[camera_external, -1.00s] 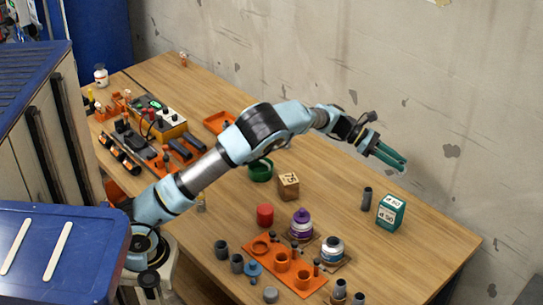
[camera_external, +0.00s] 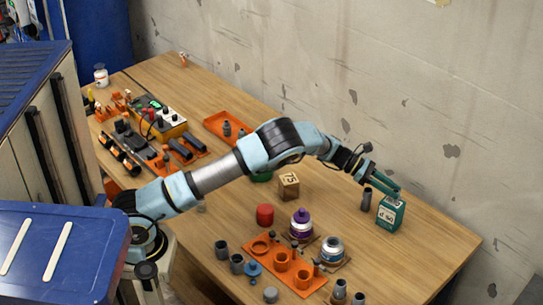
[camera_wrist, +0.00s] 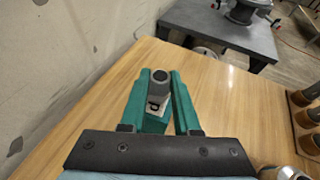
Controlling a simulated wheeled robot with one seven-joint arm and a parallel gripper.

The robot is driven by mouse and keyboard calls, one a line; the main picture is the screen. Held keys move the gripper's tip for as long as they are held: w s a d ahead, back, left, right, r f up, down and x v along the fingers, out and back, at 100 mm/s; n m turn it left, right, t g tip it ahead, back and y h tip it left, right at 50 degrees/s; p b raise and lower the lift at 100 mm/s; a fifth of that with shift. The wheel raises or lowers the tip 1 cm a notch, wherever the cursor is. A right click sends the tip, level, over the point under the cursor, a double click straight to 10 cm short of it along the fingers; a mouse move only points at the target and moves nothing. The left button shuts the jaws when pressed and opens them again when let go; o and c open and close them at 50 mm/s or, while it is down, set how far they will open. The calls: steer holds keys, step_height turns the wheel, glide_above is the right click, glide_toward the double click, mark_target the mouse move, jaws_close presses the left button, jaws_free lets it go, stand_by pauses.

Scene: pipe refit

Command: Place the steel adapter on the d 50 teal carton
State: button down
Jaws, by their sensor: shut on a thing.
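My gripper (camera_external: 387,186) is over the teal carton (camera_external: 389,214), which stands on the right part of the wooden table with a white label. In the wrist view, my teal fingers (camera_wrist: 157,88) are shut on the steel adapter (camera_wrist: 160,78), a grey round piece with a dark open end. A white patch with a dark letter shows just below the adapter between the fingers, probably the carton's label. I cannot tell whether the adapter touches the carton. The adapter is not clearly visible in the external view.
The wall rises behind the table. The table right of the carton is clear.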

steer(key=shift+f, duration=0.1)
steer(key=c, duration=0.6)
jaws_free()
steer(key=shift+c, duration=0.2)
steer(key=shift+w+a+r, duration=0.15)
steer(key=shift+a+r, duration=0.05)
steer(key=shift+a, duration=0.1)
steer(key=b+v, duration=0.3)
steer(key=v, duration=0.8)
steer(key=shift+a+r, duration=0.1)
